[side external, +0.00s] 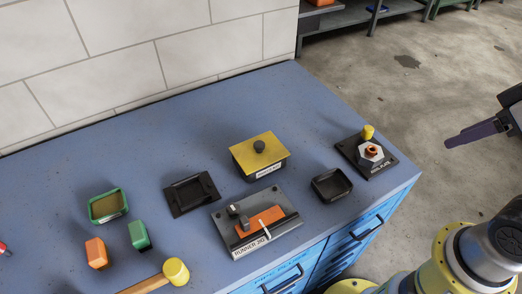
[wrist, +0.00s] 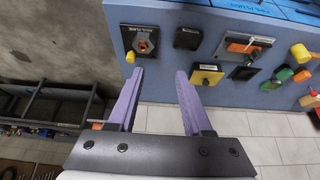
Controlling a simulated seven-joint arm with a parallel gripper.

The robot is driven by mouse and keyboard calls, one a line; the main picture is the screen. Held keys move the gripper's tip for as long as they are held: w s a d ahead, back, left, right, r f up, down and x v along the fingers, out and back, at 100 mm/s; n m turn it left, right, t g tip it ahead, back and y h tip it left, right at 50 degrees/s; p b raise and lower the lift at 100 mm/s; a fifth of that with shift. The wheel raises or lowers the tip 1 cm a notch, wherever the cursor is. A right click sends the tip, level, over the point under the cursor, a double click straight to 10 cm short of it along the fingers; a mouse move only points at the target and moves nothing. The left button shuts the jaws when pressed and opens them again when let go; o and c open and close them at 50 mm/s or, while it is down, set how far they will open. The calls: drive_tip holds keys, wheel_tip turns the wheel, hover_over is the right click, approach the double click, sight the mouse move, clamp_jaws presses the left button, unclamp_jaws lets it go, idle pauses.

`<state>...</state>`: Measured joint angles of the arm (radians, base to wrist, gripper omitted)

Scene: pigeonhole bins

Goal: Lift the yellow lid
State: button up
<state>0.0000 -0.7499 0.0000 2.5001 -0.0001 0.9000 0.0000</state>
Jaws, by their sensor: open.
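The yellow lid (side external: 258,151) with a dark round knob (side external: 259,146) sits on a dark box (side external: 262,171) with a white label, near the middle of the blue bench. In the wrist view the yellow lid (wrist: 206,77) lies beyond the right fingertip. My gripper (wrist: 162,72) is open and empty, its two purple fingers apart. In the side view one purple finger (side external: 472,134) shows at the right edge, off the bench and well away from the lid.
A runner jig (side external: 255,222) with an orange block stands in front of the box. A black tray (side external: 331,184) and a plate with a hexagon fixture (side external: 366,155) lie to its right. An empty black frame (side external: 191,193), green bin (side external: 107,205) and mallet (side external: 174,272) are to its left. A tiled wall (side external: 150,55) stands behind.

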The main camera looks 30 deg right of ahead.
drive_tip(key=o, duration=0.4)
drive_tip(key=shift+c, duration=0.2)
